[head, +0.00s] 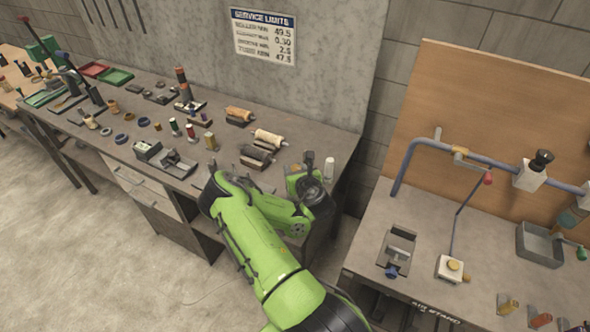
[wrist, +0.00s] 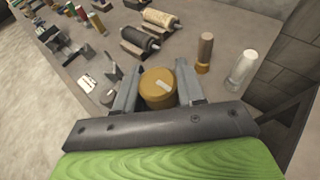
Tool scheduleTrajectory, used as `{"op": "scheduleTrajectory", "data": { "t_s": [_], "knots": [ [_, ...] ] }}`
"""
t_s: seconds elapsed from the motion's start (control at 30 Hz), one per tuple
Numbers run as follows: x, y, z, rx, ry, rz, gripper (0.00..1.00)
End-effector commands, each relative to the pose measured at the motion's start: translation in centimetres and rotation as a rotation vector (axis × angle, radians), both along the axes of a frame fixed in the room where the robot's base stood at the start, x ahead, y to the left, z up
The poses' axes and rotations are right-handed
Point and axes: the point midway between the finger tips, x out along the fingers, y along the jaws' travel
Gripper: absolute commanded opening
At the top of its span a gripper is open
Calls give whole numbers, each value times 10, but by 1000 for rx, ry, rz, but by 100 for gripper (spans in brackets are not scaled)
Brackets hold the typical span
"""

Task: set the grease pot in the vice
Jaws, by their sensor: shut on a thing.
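Whether the pot touches the bench is hard to tell. In the head view my green arm reaches to the right end of the long bench and mostly hides the pot. A grey vice-like fixture with a blue knob (head: 397,250) stands on the right bench, well away from my gripper, its top free.
A brown cylinder (wrist: 205,53) and a white cylinder (wrist: 242,70) stand close to the right of my gripper. Rollers on cradles (wrist: 140,42) lie beyond. On the right bench (head: 350,262) stand a bent pipe (head: 410,150), a grey bin (head: 540,246) and a block with a yellow button (head: 453,268). A gap separates the benches.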

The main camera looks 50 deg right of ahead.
Motion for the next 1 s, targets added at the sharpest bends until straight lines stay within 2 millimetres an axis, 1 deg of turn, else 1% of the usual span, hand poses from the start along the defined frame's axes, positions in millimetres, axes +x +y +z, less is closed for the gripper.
{"op": "scheduleTrajectory", "data": {
  "t_s": [1.0],
  "knots": [
    [0,0,-12,-1,0,0,0]
  ]
}}
